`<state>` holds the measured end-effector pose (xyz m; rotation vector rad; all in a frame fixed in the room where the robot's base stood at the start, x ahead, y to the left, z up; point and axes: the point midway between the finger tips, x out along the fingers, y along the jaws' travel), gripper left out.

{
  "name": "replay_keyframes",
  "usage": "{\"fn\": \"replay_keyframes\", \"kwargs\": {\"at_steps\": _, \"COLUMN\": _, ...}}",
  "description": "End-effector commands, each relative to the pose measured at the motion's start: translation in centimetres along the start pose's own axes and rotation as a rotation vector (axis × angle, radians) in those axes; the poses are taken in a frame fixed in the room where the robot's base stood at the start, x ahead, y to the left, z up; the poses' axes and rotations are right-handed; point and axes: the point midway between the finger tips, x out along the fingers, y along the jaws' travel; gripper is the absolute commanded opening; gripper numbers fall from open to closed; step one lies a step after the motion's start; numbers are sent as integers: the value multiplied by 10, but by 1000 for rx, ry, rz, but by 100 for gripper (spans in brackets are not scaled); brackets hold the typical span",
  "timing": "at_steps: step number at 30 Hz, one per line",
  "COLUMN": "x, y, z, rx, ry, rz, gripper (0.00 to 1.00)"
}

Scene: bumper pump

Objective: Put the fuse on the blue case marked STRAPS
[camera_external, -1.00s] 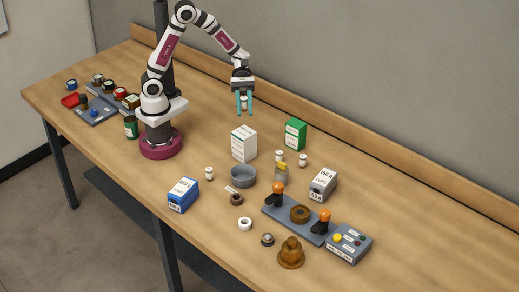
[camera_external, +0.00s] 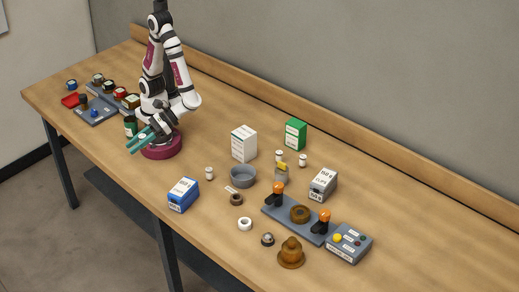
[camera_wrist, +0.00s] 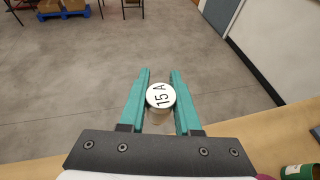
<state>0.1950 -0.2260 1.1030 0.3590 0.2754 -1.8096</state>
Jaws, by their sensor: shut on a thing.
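My gripper (camera_external: 142,143) is shut on the fuse (camera_wrist: 161,97), a small pale cylinder with a white end marked 15 A. In the wrist view the fuse sits between the two teal fingers, with floor behind it. In the external view my gripper is tilted outward beside my base, near the bench's front edge; the fuse is not clearly visible there. The blue case (camera_external: 183,196) with a white top label stands right of my gripper, near the front edge. Its top is bare; its label is too small to read surely.
A grey bowl (camera_external: 243,177), a white box (camera_external: 244,143) and a small white cylinder (camera_external: 209,173) stand beyond the blue case. A grey case (camera_external: 323,185) is further right. A green can (camera_external: 130,126) stands close to my gripper.

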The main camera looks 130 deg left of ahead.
Motion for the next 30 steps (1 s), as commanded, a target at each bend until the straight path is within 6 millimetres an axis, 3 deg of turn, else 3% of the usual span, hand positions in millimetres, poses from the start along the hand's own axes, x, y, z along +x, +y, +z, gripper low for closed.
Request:
{"fn": "replay_keyframes", "kwargs": {"at_steps": 8, "x": 10, "y": 2, "z": -32, "rx": -3, "ry": 0, "rz": 3, "gripper": 0}}
{"fn": "replay_keyframes", "kwargs": {"at_steps": 18, "x": -28, "y": 68, "z": -110, "rx": -2, "ry": 0, "rz": 5, "gripper": 0}}
{"fn": "replay_keyframes", "kwargs": {"at_steps": 21, "x": -35, "y": 79, "z": -123, "rx": -1, "ry": 0, "rz": 4, "gripper": 0}}
{"fn": "replay_keyframes", "kwargs": {"at_steps": 30, "x": -22, "y": 83, "z": -164, "rx": -1, "ry": 0, "rz": 2, "gripper": 0}}
